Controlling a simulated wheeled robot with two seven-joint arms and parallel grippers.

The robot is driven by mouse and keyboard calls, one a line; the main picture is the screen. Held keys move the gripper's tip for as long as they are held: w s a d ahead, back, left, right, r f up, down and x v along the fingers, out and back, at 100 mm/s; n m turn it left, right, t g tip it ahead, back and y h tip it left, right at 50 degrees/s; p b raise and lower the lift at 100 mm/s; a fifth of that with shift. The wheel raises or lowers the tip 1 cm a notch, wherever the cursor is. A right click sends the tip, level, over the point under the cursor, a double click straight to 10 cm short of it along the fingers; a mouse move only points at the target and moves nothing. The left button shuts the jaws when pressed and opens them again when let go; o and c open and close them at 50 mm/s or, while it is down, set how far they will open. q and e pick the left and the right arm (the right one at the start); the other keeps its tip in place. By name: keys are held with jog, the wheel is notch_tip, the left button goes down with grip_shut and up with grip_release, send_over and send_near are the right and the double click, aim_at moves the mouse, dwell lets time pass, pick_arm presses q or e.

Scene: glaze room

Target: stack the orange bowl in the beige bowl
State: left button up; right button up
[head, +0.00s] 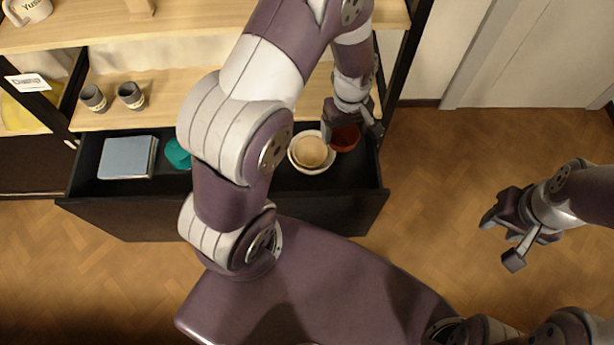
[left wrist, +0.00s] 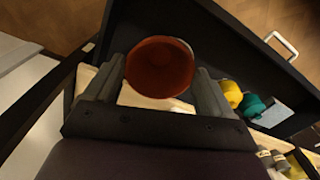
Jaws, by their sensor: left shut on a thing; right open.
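The orange bowl (head: 346,140) is reddish and is at the right end of the open black drawer in the head view. My left gripper (head: 352,127) is shut on it, and the bowl (left wrist: 160,68) shows between the two fingers (left wrist: 163,92) in the left wrist view. I cannot tell whether it touches the drawer floor. My right gripper (head: 502,238) is open and empty over the floor, outside the drawer.
The drawer (head: 325,203) also holds a blue-grey box (head: 127,157) and a teal object (head: 177,154) partly hidden by my arm. Two grey cups (head: 131,95) stand on the wooden shelf above. Bare floor lies right of the drawer.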

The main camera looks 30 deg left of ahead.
pick_arm(q)
notch_tip(320, 180, down, 9)
jog(key=s+n+b, duration=0.2)
jog(key=n+b, duration=0.2)
jog(key=b, duration=0.6)
send_over(311, 158)
notch_tip(311, 158, down, 7)
notch_tip(311, 158, down, 4)
jog(key=shift+s+r+b, duration=0.1)
jog(key=shift+r+b, duration=0.05)
jog(key=shift+b, duration=0.55)
pick_arm(e)
notch_tip(311, 158, down, 15)
jog(key=shift+a, duration=0.1)
pick_arm(q)
jog(key=o, duration=1)
jog(key=shift+o, duration=0.2)
